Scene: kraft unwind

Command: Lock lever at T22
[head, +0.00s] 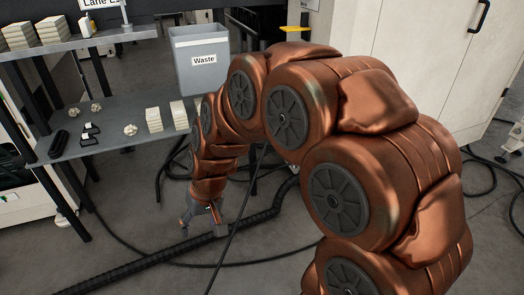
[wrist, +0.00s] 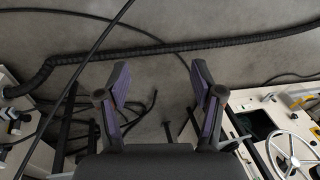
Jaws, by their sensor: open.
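No lock lever and no T22 label can be made out in either view. My gripper (head: 205,222) hangs low over the floor in the head view, pointing down, beside a black ribbed hose. In the wrist view my gripper (wrist: 160,78) is open, its two purple-grey fingers wide apart with nothing between them but grey floor. A pale machine panel (wrist: 258,104) at the right of the wrist view carries a handwheel (wrist: 293,148) and a small yellow part (wrist: 304,101); whether the yellow part is a lever cannot be told.
A ribbed hose (head: 150,252) and thin black cables cross the floor. A two-level shelf (head: 105,140) with pale stacks stands at left. A grey waste bin (head: 203,75) is behind my arm. A white cabinet (head: 430,55) stands at back right.

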